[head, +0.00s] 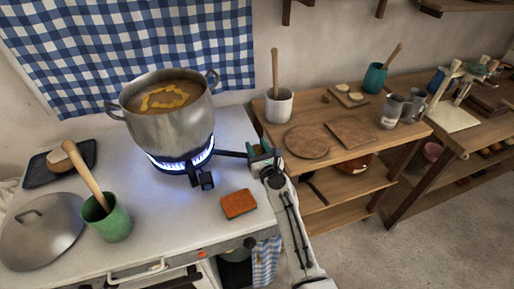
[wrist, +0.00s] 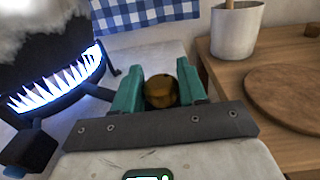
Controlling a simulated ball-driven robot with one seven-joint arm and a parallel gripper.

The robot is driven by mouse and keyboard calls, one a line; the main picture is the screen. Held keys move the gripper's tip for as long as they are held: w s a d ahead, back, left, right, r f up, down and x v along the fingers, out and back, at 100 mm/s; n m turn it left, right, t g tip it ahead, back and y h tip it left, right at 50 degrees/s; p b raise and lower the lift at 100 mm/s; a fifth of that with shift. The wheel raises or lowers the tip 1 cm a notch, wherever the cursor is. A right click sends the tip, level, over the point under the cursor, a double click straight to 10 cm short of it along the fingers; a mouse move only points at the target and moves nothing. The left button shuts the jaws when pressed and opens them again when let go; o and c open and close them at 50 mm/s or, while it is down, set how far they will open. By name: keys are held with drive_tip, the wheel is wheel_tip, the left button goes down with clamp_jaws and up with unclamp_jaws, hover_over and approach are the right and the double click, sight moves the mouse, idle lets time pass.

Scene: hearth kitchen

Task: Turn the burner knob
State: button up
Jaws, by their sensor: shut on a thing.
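My gripper (head: 262,152) is over the right edge of the white stove top, beside the lit burner. In the wrist view its teal fingers (wrist: 161,74) are shut on a round brass-coloured knob (wrist: 161,92), one finger on each side. The knob is mostly hidden by my gripper in the head view. A dark bar reaches from the burner (head: 185,165) toward my gripper. Blue-white flames burn under a steel pot (head: 172,130) of soup; the flames also show large at left in the wrist view (wrist: 55,90).
An orange sponge (head: 239,204), a green cup with a wooden utensil (head: 112,222) and a metal lid (head: 45,232) lie on the stove top (head: 165,225). A wooden side table (head: 400,138) with a white crock (head: 279,108) stands to the right.

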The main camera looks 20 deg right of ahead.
drive_tip(key=shift+d+f+y, duration=0.1)
drive_tip(key=shift+d+y, duration=0.05)
drive_tip(key=shift+y, duration=0.15)
drive_tip(key=n+g+y+b, duration=0.1)
drive_tip(key=n+y+b, duration=0.3)
drive_tip(key=y, duration=0.1)
drive_tip(key=shift+f, duration=0.1)
drive_tip(key=n+g+y+b, duration=0.2)
drive_tip(key=y, duration=0.1)
drive_tip(key=n+g+y+b, duration=0.1)
drive_tip(key=n+y+b, duration=0.1)
drive_tip(key=y, duration=0.1)
drive_tip(key=shift+w+g+b, duration=0.1)
drive_tip(key=shift+g+b, duration=0.2)
drive_tip(key=shift+g, duration=0.1)
drive_tip(key=n+g+y+b, duration=0.3)
drive_tip(key=g+b, duration=0.1)
drive_tip(key=shift+n+b, duration=0.3)
drive_tip(key=shift+n, duration=0.1)
drive_tip(key=n+g+y+b, duration=0.1)
drive_tip(key=g+b, duration=0.1)
drive_tip(key=b, duration=0.1)
drive_tip(key=shift+n+g+y, duration=0.4)
drive_tip(key=shift+r, duration=0.25)
drive_tip(key=o, duration=0.9)
drive_tip(key=shift+o, duration=0.2)
